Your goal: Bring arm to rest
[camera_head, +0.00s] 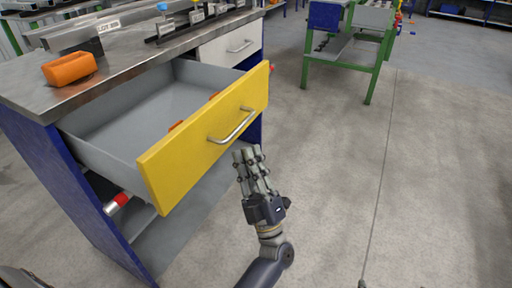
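A gap seems to show between handle and fingertips. I see nothing held, but the fingers lie close together and I cannot tell whether they are open or shut. The drawer (205,145) is pulled well out of the workbench.
The metal bench top (130,55) holds an orange block-like part (69,68) and metal bars. Small orange bits show inside the drawer. A white drawer (229,46) behind is shut. A green-framed table (345,50) stands farther back. The floor at right is clear.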

